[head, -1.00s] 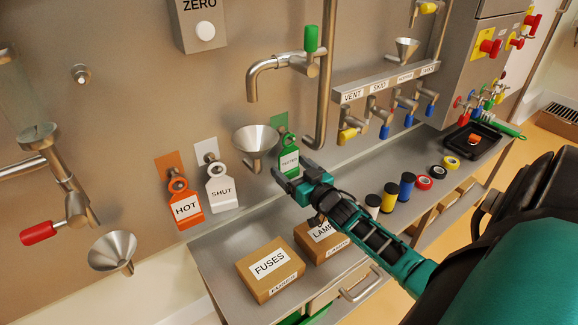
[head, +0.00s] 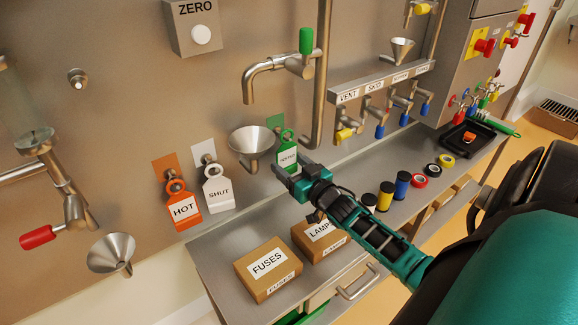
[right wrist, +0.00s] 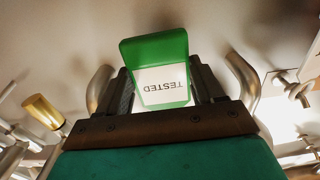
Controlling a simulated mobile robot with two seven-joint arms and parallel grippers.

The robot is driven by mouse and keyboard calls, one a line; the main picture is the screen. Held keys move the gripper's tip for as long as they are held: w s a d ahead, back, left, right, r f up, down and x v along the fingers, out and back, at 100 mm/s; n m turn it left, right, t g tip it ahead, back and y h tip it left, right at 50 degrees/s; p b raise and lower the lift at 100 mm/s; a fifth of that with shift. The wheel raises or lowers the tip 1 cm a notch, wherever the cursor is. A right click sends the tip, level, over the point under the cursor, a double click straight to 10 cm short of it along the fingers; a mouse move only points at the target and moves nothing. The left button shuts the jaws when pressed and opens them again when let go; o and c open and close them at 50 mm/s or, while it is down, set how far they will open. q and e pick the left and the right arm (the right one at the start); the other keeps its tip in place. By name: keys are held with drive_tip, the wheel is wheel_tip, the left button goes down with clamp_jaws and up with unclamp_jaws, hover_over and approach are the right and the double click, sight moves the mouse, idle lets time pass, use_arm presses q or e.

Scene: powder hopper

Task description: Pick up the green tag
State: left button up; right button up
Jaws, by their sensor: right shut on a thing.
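The green tag (head: 287,153) has a white label and is at the wall panel, right of the metal funnel, in the head view. A green backing plate (head: 275,122) shows behind its top. My right gripper (head: 284,171) is shut on the tag's lower part. In the right wrist view the tag (right wrist: 155,62) stands between the two fingers (right wrist: 160,88), its label reading TESTED upside down. I cannot tell whether the tag is still on its hook. My left gripper is not in view.
An orange HOT tag (head: 182,207) and a white SHUT tag (head: 217,188) hang to the left. The funnel (head: 253,142) is close beside my gripper. FUSES (head: 268,268) and LAMPS (head: 318,238) boxes stand on the shelf below. A tap (head: 265,75) juts out above.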

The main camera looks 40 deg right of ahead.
drive_tip(key=s+a+r+p, duration=0.1)
drive_tip(key=s+p, duration=0.3)
drive_tip(key=s, duration=1.3)
drive_tip(key=shift+s+a+p, duration=0.15)
drive_tip(key=shift+a+p, duration=0.25)
drive_tip(key=shift+a, duration=0.05)
drive_tip(key=shift+r, duration=0.1)
drive_tip(key=shift+s, duration=0.1)
drive_tip(key=s+p, duration=0.2)
drive_tip(key=s, duration=0.5)
drive_tip(key=shift+s+a+p, duration=0.15)
drive_tip(key=shift+a+p, duration=0.15)
drive_tip(key=shift+a, duration=0.15)
idle(0.8)
